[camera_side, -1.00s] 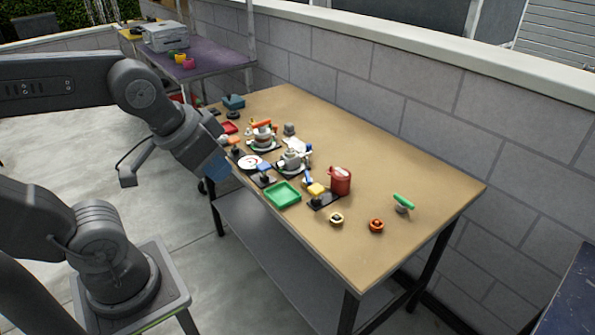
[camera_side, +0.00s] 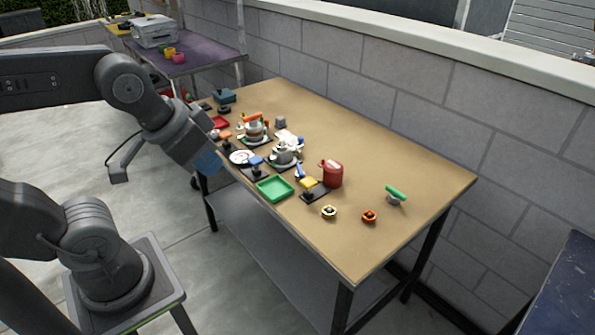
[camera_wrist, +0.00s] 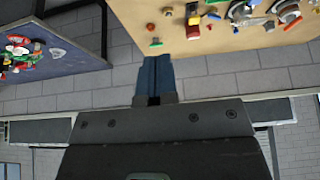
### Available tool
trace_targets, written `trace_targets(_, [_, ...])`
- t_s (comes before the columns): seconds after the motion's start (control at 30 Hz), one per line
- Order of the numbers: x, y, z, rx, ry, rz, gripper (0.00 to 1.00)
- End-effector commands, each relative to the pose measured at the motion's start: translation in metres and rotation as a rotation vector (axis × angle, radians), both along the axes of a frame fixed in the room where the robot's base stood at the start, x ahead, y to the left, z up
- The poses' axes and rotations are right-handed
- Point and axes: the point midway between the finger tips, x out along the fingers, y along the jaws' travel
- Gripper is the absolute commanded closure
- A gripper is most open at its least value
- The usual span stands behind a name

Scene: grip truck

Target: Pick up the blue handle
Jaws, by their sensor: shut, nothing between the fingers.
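A blue handle (camera_side: 256,161) sits on a small dark base near the table's front edge in the side view, just left of and behind the green tray (camera_side: 274,189). Another small blue piece (camera_side: 299,171) stands to its right, near the red can. My gripper (camera_side: 209,163) has blue fingers and hangs just off the table's front edge, left of the blue handle and apart from it. In the wrist view my gripper (camera_wrist: 155,64) shows its fingers together with nothing between them. Small blue pieces are at the wrist view's top right; I cannot tell which is the handle.
The table (camera_side: 400,165) is crowded at left and centre. The back and right of the table are clear. A block wall stands behind.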

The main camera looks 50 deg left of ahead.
Motion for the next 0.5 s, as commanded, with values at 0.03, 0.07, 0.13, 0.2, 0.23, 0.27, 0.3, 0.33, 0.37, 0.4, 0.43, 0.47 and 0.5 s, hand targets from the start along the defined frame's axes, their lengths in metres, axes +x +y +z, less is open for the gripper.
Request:
trace_targets(0.03, [0.0,0.0,0.0,0.0,0.0,0.0,1.0])
trace_targets(0.07, [0.0,0.0,0.0,0.0,0.0,0.0,1.0])
trace_targets(0.13, [0.0,0.0,0.0,0.0,0.0,0.0,1.0])
trace_targets(0.2, [0.0,0.0,0.0,0.0,0.0,0.0,1.0])
trace_targets(0.23, [0.0,0.0,0.0,0.0,0.0,0.0,1.0])
trace_targets(0.27, [0.0,0.0,0.0,0.0,0.0,0.0,1.0])
trace_targets(0.3, [0.0,0.0,0.0,0.0,0.0,0.0,1.0])
trace_targets(0.33, [0.0,0.0,0.0,0.0,0.0,0.0,1.0])
trace_targets(0.37, [0.0,0.0,0.0,0.0,0.0,0.0,1.0])
trace_targets(0.4, [0.0,0.0,0.0,0.0,0.0,0.0,0.97])
trace_targets(0.43, [0.0,0.0,0.0,0.0,0.0,0.0,0.94])
trace_targets(0.47, [0.0,0.0,0.0,0.0,0.0,0.0,0.91])
trace_targets(0.5, [0.0,0.0,0.0,0.0,0.0,0.0,0.88])
